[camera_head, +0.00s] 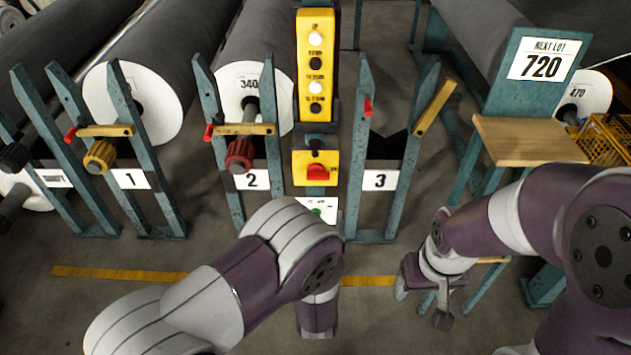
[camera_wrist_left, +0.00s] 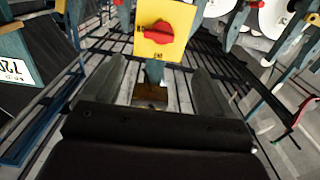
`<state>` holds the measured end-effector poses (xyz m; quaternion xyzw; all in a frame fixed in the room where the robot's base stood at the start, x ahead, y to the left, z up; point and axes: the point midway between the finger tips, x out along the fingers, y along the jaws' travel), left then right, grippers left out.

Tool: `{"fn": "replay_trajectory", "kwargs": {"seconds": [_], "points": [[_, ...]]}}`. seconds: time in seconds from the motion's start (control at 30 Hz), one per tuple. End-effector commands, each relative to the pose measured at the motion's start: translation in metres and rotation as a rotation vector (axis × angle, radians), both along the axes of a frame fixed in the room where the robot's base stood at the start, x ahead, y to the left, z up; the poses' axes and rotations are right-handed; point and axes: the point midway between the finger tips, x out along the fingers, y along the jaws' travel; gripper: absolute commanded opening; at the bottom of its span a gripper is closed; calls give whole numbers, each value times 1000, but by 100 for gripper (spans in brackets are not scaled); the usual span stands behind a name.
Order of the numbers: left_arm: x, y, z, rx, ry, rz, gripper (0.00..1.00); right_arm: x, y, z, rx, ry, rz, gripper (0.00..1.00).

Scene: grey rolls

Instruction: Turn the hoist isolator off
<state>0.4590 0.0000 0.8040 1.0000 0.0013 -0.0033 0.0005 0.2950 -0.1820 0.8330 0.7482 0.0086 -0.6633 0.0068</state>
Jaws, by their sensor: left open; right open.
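The hoist isolator is a yellow box (camera_head: 301,173) with a red rotary knob (camera_head: 316,173), on the post between bays 2 and 3. In the left wrist view, the yellow box (camera_wrist_left: 178,52) and its red knob (camera_wrist_left: 157,33) show at the top centre. The knob's grip looks roughly crosswise there. My left gripper (camera_wrist_left: 160,72) is open and empty, its fingers apart below and in front of the box, not touching the knob. In the head view my left arm hides its fingers. My right gripper (camera_head: 422,302) is open and empty, low on the right.
A yellow button pendant (camera_head: 316,66) with white and black buttons is above the isolator. A wooden shelf (camera_head: 528,141) and a 720 sign (camera_head: 541,62) are at right.

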Motion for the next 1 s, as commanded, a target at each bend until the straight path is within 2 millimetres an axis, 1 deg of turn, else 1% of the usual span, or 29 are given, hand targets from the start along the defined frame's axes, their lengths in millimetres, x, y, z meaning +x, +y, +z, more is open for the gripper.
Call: {"fn": "replay_trajectory", "kwargs": {"seconds": [0.07, 0.17, 0.3, 0.4, 0.5, 0.6, 0.67, 0.9, 0.93, 0.97, 1.0], "points": [[10, 0, 2, -1, -12, 2, 85, 0, 0, -1, 0, 1, 0, 70], [33, 1, 2, -2, -12, 4, 85, 0, 0, -3, 0, 1, 0, 70], [70, 1, 1, -1, -11, 2, 85, 0, 0, -5, 0, 1, 0, 70], [93, 1, 1, -1, -11, 1, 85, 0, 0, -7, 0, 1, 0, 70], [111, 0, 1, -1, -10, 0, 85, 0, 0, -8, 0, 1, 0, 70], [121, 0, 2, 0, -9, -2, 85, 0, 0, -8, 0, 1, 0, 70], [124, 0, 2, 1, -8, -2, 85, 0, 0, -8, 0, 1, 0, 70], [125, 0, 2, 0, -7, -2, 85, 0, 0, -8, 0, 1, 0, 70], [125, 0, 2, 0, -7, -3, 79, 0, 0, -8, 0, 1, 0, 70], [125, 0, 2, 0, -7, -3, 69, 0, 0, -8, 0, 1, 0, 70], [125, 0, 2, 0, -7, -3, 56, 0, 0, -8, 0, 1, 0, 70]]}}
